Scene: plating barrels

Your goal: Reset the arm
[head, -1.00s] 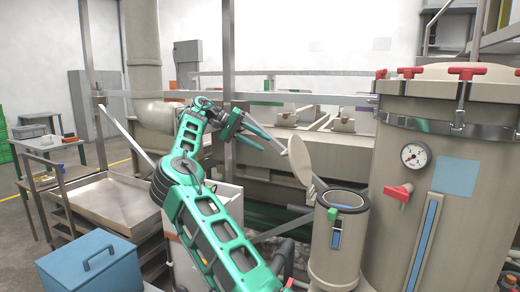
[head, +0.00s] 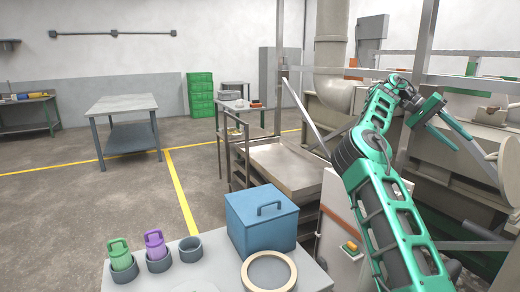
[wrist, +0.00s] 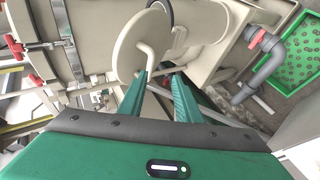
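My green arm reaches up from the lower right of the head view. My gripper (head: 450,128) is at its end, raised in the air beside the plating equipment, with its fingers pointing right and down. In the wrist view my gripper (wrist: 160,85) shows two green fingers spread apart with a gap between them and nothing held. Beyond the fingertips is a round beige lid (wrist: 140,45) with a curved edge; I cannot tell how far it is from the fingers.
A blue box (head: 262,222) with a handle, green and purple canisters (head: 155,245) in grey cups, and a beige ring (head: 268,272) are on the near bench. A steel tray (head: 285,165) stands behind. Open floor lies left. Metal posts and rails are close to my arm.

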